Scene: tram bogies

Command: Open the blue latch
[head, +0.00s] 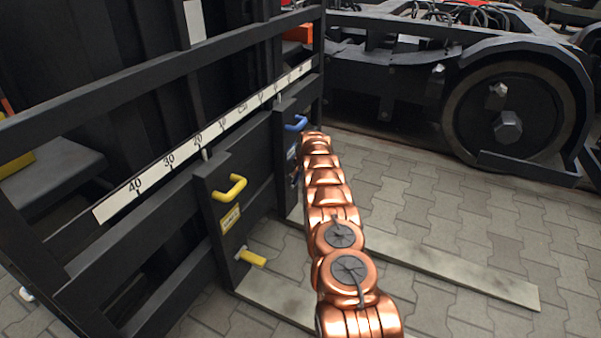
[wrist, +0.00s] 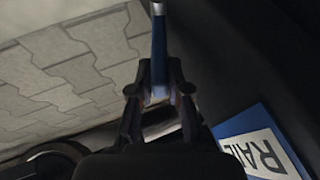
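The blue latch (wrist: 159,45) shows in the wrist view as a slim blue bar with a silver end at the top edge. My gripper (wrist: 160,75) has its two dark fingers close on either side of this bar, with hardly any gap, and looks shut on it. In the head view a blue handle (head: 296,123) sits on the far post of the black frame, just left of the end of my copper arm. My gripper is hidden behind the arm there. The part of the latch that I hold is not clear in the head view.
A blue and white RAIL label (wrist: 262,155) lies right of my fingers. The black frame (head: 150,75) with a number scale (head: 205,140) fills the left. A yellow handle (head: 230,188) and yellow knob (head: 252,258) are nearer. A wheeled bogie (head: 508,115) stands behind; paving right is mostly clear.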

